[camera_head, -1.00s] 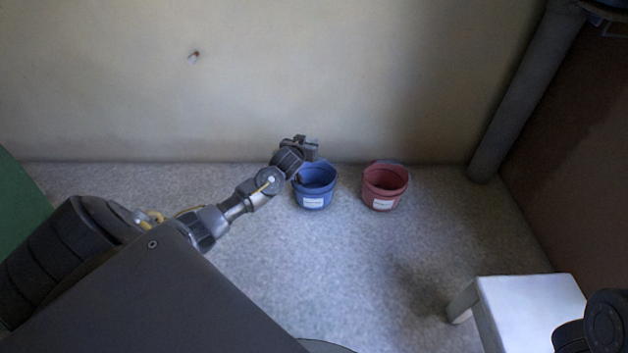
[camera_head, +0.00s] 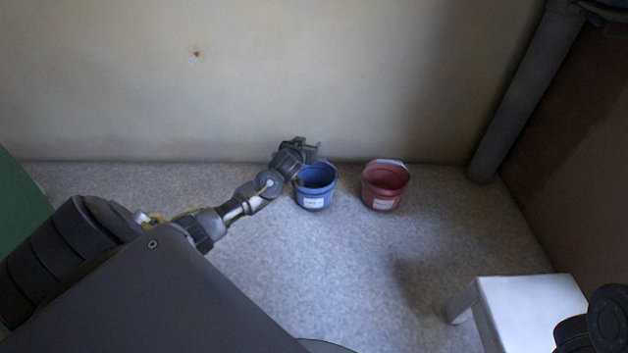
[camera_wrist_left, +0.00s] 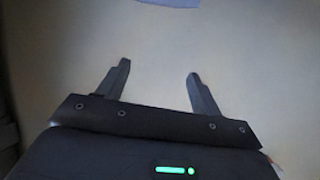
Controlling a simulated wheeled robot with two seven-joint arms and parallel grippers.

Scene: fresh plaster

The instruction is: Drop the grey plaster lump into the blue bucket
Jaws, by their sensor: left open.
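The blue bucket (camera_head: 314,199) stands upright on the floor near the back wall, with a white label on its front. My left gripper (camera_head: 314,148) is at the bucket's back rim, in front of the wall in the picture; I cannot tell its exact height. In the left wrist view its two fingers (camera_wrist_left: 158,80) are apart with nothing between them. A pale bluish-grey patch (camera_wrist_left: 172,3) is cut off at that view's top edge; I cannot tell what it is. I cannot make out a grey plaster lump, and the bucket's inside is dark. My right gripper is out of view.
A red bucket (camera_head: 383,199) with a white label stands right of the blue one. A white stool or table (camera_head: 530,305) is at lower right. A grey pipe (camera_head: 525,95) runs down the right corner. The wall has a small damaged spot (camera_head: 195,56). Middle floor is clear.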

